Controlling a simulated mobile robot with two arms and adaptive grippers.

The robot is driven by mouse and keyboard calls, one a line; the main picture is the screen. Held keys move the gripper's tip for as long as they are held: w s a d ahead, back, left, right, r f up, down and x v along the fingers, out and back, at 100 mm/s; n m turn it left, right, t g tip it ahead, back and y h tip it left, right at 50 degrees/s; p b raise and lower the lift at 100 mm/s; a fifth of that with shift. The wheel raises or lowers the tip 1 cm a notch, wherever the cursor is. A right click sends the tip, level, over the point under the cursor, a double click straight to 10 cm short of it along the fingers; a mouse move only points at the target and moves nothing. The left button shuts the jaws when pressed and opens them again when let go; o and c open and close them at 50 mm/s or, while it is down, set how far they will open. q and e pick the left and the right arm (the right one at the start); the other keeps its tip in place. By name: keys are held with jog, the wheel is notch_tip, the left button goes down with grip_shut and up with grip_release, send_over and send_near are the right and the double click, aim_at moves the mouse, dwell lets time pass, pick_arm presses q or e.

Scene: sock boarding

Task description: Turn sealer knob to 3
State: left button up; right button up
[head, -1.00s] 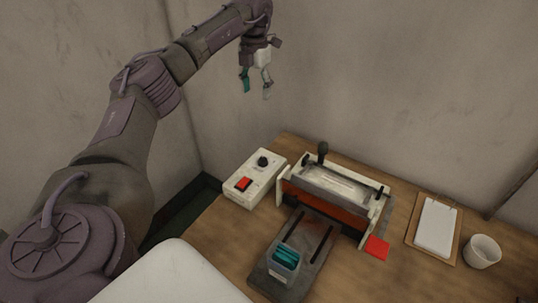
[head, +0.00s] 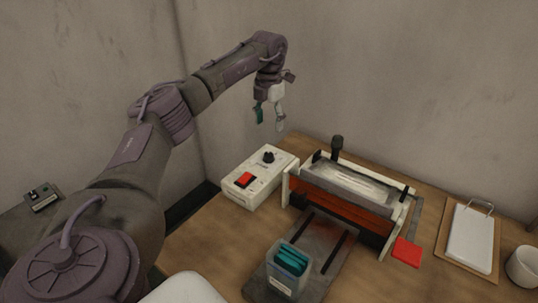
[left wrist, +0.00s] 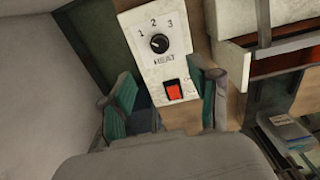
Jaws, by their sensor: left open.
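The sealer's white control box (head: 245,189) stands on the table with a black round knob (head: 268,157) and a red switch (head: 245,180). In the left wrist view the knob (left wrist: 159,43) sits below the printed marks 1, 2 and 3, above the word HEAT. I cannot tell clearly which mark its pointer faces. My left gripper (head: 270,119) is open and empty, hanging in the air above the box. Its teal-padded fingers (left wrist: 169,82) show apart in the left wrist view, with the knob beyond them. My right gripper is not in view.
The sealer (head: 350,192) with its black-handled lever stands right of the box. A bin of teal items (head: 287,272) is in front of it. A red square (head: 407,252), a clipboard (head: 470,236) and a white cup (head: 523,266) lie farther right. Walls stand behind the table.

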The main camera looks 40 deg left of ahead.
aim_at(269, 153)
pick_arm(q)
notch_tip(269, 153, down, 12)
jog(key=shift+r+p, duration=0.15)
jog(key=shift+p, duration=0.45)
jog(key=shift+c, duration=0.2)
jog(key=c, duration=1.1)
jog(key=shift+c, duration=0.2)
